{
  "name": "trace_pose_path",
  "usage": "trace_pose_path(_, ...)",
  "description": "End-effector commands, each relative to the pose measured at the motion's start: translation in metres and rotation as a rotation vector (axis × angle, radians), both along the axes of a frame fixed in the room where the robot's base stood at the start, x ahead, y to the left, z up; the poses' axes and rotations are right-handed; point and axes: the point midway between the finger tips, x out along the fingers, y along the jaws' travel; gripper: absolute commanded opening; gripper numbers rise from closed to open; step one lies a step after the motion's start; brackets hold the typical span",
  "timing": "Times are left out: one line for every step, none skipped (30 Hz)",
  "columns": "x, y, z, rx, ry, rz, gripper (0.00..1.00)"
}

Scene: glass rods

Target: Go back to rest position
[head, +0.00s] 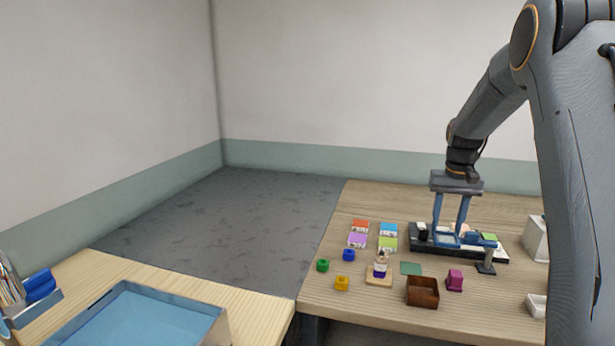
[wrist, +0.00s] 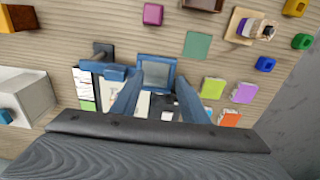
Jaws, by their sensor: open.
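My gripper (head: 450,232) is at the end of my arm, pointing down over the dark tray (head: 495,254) on the right-hand wooden table. Its two blue fingers are apart with a gap between them. In the wrist view my gripper (wrist: 158,82) is open, and a blue-framed grey square (wrist: 158,70) shows between and beyond the fingertips. Nothing is seen gripped. I cannot tell whether the fingertips touch anything on the tray.
A black stand (head: 486,266), a magenta block (head: 454,280), a brown box (head: 422,292) and a small wooden holder (head: 379,277) sit close by. Coloured cards and small blocks lie left. A white box (head: 535,238) is at right. A blue tray (head: 140,318) is on the left table.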

Motion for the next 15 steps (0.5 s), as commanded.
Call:
trace_pose_path(-0.003, 0.007, 0.0, -0.001, -0.001, 0.008, 0.41)
trace_pose_path(-0.005, 0.01, 0.0, 0.0, -0.001, 0.012, 0.41)
trace_pose_path(-0.008, 0.015, 0.0, 0.0, 0.0, 0.017, 0.41)
trace_pose_path(-0.01, 0.019, 0.0, -0.001, -0.001, 0.022, 0.41)
trace_pose_path(-0.013, 0.022, -0.001, 0.0, -0.001, 0.026, 0.41)
trace_pose_path(-0.016, 0.027, -0.001, 0.0, -0.001, 0.03, 0.41)
trace_pose_path(-0.019, 0.03, -0.001, 0.0, -0.001, 0.034, 0.41)
trace_pose_path(-0.023, 0.034, -0.001, -0.001, -0.001, 0.038, 0.41)
trace_pose_path(-0.028, 0.039, -0.002, 0.0, 0.0, 0.043, 0.41)
trace_pose_path(-0.031, 0.043, -0.003, 0.0, -0.001, 0.048, 0.41)
trace_pose_path(-0.036, 0.047, -0.003, -0.001, -0.001, 0.053, 0.41)
trace_pose_path(-0.043, 0.053, -0.004, 0.0, 0.0, 0.059, 0.41)
trace_pose_path(-0.048, 0.058, -0.004, -0.001, -0.002, 0.064, 0.41)
trace_pose_path(-0.053, 0.062, -0.005, -0.001, -0.002, 0.069, 0.41)
trace_pose_path(-0.061, 0.069, -0.006, 0.0, -0.001, 0.077, 0.41)
